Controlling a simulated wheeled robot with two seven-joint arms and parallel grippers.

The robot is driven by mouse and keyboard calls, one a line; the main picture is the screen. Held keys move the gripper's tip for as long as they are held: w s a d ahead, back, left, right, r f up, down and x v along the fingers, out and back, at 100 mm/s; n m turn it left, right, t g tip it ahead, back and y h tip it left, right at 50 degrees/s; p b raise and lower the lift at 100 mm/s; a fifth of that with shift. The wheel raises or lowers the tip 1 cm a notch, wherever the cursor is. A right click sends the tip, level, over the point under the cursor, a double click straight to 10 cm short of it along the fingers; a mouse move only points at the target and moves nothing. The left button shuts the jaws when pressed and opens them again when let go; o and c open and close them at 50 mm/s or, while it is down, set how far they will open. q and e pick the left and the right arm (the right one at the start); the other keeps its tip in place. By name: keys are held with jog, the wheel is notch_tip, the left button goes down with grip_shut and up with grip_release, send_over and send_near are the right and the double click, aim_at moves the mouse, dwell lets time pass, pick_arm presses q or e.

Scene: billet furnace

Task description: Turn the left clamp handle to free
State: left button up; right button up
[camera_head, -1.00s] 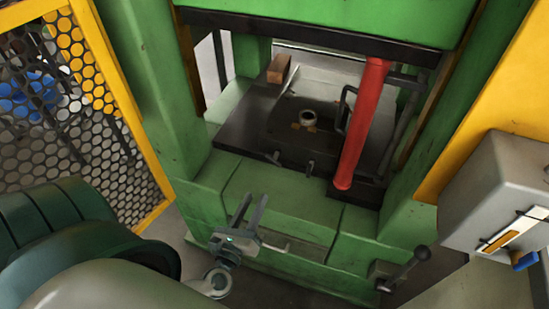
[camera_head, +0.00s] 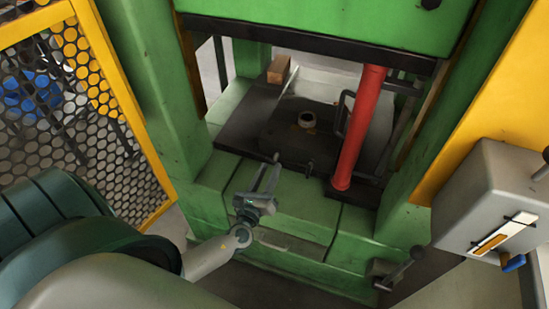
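The left clamp handle (camera_head: 276,157) is a small dark grip at the front edge of the dark press bed (camera_head: 236,139). My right gripper is out of view.
A red post (camera_head: 357,130) stands at the right of the press opening. A brown block (camera_head: 278,69) lies at the back left of the bed. A yellow mesh guard (camera_head: 140,165) is at left, a grey control box (camera_head: 480,190) at right, and a lever (camera_head: 405,265) below.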

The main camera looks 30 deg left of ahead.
aim_at(274, 158)
pick_arm(q)
jog(key=shift+x, duration=2.6)
